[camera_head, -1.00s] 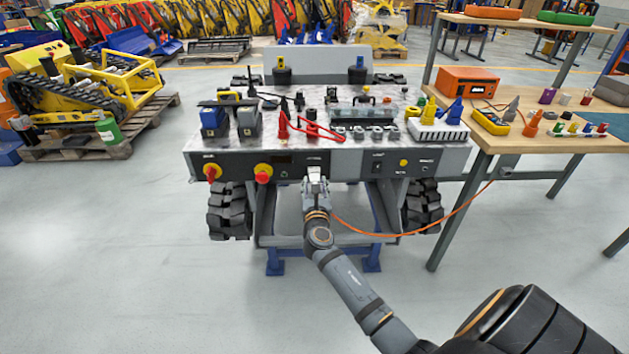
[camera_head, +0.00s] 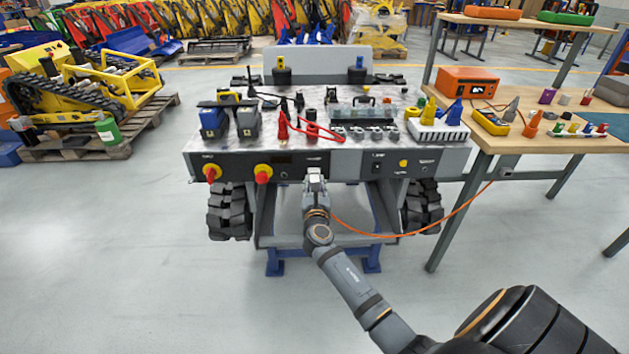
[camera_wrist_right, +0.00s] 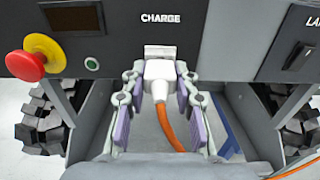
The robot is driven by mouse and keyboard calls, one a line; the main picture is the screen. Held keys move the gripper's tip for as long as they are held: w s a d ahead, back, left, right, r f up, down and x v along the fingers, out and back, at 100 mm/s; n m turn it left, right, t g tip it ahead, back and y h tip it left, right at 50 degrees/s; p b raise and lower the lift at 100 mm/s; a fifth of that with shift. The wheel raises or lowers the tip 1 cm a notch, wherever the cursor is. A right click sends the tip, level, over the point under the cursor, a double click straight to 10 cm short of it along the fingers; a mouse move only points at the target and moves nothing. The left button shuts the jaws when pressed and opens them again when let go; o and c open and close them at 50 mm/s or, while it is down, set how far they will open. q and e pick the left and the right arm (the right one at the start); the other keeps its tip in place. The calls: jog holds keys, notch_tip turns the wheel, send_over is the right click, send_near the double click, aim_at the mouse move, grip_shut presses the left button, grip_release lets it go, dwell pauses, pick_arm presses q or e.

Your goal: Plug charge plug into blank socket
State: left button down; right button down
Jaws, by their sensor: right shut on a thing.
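The charge plug (camera_wrist_right: 158,69) has a pale body with an orange cable running down from it. My right gripper (camera_wrist_right: 160,76) is shut on the plug, one finger on each side, and also shows at the front panel in the head view (camera_head: 315,180). The socket (camera_wrist_right: 160,50) is a grey plate under the CHARGE label on the carrier's dark front panel. The plug's front end is right at the lower part of this plate; whether it is inside or only against it is hidden. My left gripper is not in view.
A red and yellow knob (camera_wrist_right: 30,60) sits left of the socket and a black switch (camera_wrist_right: 298,57) right of it. The orange cable (camera_head: 440,227) hangs in an arc toward the workbench (camera_head: 540,140) on the right. The carrier's top (camera_head: 300,115) bears many parts.

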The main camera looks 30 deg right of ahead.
jog(key=shift+p+v, duration=0.35)
jog(key=shift+v, duration=1)
jog(key=shift+p+v, duration=0.5)
jog(key=shift+v, duration=1.25)
